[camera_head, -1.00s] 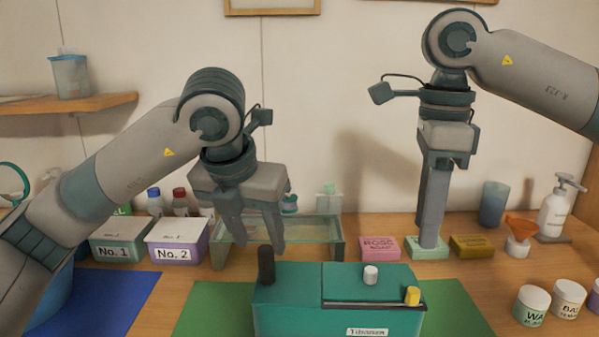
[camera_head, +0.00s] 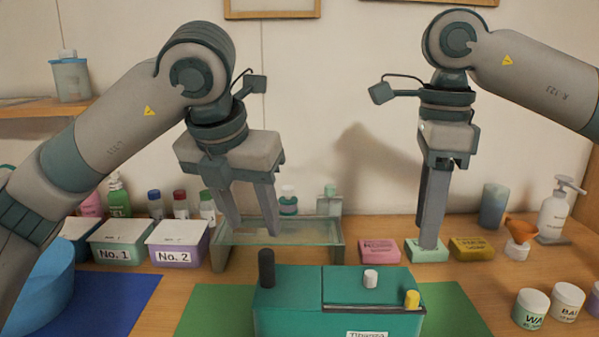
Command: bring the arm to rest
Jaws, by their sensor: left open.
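My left gripper (camera_head: 254,232) points down with its two fingers apart and nothing between them. It hangs in front of the glass shelf stand, above and behind the black peg of the teal box. My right gripper (camera_head: 429,243) points down with its fingertips at the light green soap (camera_head: 427,251). Its fingers overlap from this side, so I cannot tell whether they are open or shut, or whether they touch the soap.
The teal box (camera_head: 285,315) stands on a green mat (camera_head: 205,305) in front. Bins No. 1 (camera_head: 120,254) and No. 2 (camera_head: 178,254) stand left of the glass stand (camera_head: 338,250). Pink (camera_head: 380,251) and olive (camera_head: 472,248) soaps flank the green one. Jars (camera_head: 531,308) stand at right.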

